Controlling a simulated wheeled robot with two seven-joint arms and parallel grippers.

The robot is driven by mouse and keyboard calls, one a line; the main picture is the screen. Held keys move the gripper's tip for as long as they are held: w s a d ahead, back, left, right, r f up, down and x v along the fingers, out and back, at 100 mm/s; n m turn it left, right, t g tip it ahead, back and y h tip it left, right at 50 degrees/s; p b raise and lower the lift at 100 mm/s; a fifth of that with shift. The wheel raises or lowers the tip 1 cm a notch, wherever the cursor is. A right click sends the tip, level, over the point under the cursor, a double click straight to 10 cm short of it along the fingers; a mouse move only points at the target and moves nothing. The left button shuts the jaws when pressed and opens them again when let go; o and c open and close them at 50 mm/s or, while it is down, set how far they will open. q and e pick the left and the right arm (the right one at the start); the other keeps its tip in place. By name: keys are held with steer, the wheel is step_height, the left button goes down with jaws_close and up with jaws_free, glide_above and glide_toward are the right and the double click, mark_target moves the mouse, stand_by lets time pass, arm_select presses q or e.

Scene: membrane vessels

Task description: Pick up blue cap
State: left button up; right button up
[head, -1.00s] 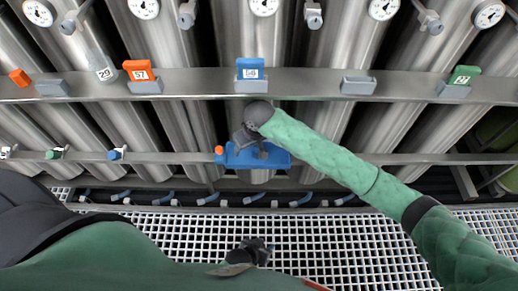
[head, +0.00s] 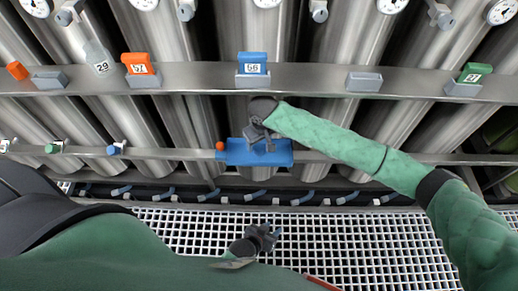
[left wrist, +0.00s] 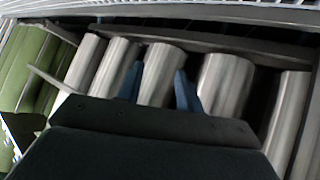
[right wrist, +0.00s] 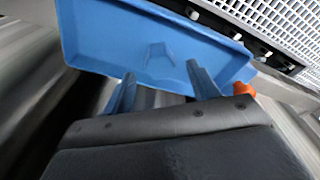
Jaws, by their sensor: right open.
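A small blue raised shape (right wrist: 160,55), which may be the blue cap, is in the blue tray (right wrist: 95,35) in the right wrist view; its colour matches the tray, so I cannot tell for certain. In the head view the tray (head: 286,158) is on the lower rail, partly behind my right gripper (head: 266,142). My right gripper is open, and its fingers (right wrist: 163,92) point towards the blue shape with nothing between them. My left gripper (head: 262,236) is low over the grating. Its fingers (left wrist: 158,88) are apart and empty.
An orange piece (head: 220,146) is at the tray's left end. A blue-capped valve (head: 115,148) and a green one (head: 52,148) are on the lower rail at left. The upper rail (head: 200,80) carries numbered blocks, including blue 56 (head: 252,60). Steel vessels stand behind.

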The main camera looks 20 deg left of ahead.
mark_target(259, 147)
arm_select(q)
steer(key=w+r+t, duration=0.2)
steer(key=w+r, duration=0.2)
steer(key=r, duration=0.1)
steer(key=shift+w+d+r, duration=0.15)
steer(key=shift+d+r, duration=0.15)
steer(key=shift+r, duration=0.05)
arm_select(e)
step_height(259, 147, down, 4)
steer(key=shift+r, duration=0.25)
steer(key=c, duration=1.2)
